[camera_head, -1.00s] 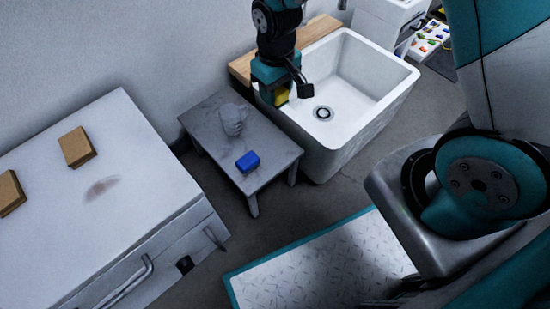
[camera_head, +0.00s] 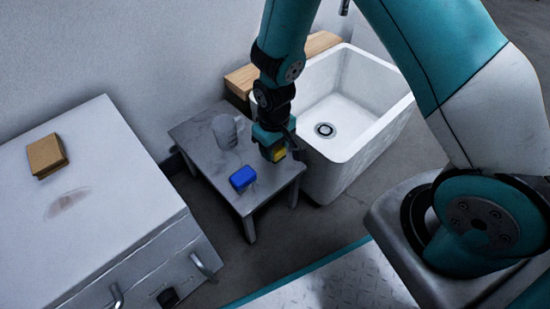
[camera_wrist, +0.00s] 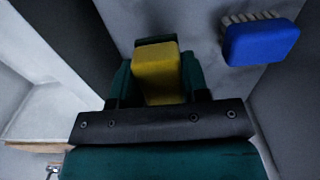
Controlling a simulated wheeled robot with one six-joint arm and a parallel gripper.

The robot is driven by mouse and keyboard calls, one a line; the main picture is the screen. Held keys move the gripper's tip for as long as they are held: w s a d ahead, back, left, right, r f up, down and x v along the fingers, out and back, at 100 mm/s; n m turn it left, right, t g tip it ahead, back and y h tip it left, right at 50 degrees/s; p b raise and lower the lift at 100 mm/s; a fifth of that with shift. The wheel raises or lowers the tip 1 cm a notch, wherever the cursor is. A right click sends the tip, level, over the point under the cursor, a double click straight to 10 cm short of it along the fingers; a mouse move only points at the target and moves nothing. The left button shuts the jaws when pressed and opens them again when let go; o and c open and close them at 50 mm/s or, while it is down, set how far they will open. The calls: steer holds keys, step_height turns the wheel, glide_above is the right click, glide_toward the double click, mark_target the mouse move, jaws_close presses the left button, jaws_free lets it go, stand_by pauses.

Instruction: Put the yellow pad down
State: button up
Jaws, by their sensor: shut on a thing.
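The yellow pad (camera_wrist: 157,72) is a small block between the fingers of my gripper (camera_wrist: 160,80) in the wrist view. My gripper is shut on it. In the head view the yellow pad (camera_head: 278,154) shows at the lower end of my gripper (camera_head: 274,150), over the right part of the small grey table (camera_head: 205,160). A blue brush (camera_head: 242,178) lies on that table, a little left of my gripper. In the wrist view the blue brush (camera_wrist: 262,42) shows its pale bristles and is apart from the pad. Whether the pad touches the table cannot be told.
A grey mug (camera_head: 224,131) stands at the table's back. A white sink (camera_head: 345,150) with a wooden board (camera_head: 240,80) along its back edge adjoins on the right. The table's front has bare room.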

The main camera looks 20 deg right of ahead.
step_height(320, 180, down, 4)
steer(key=shift+r+b, duration=0.25)
steer(key=shift+b, duration=0.5)
steer(key=shift+r, duration=0.1)
steer(key=o, duration=1)
steer(key=shift+c, duration=0.2)
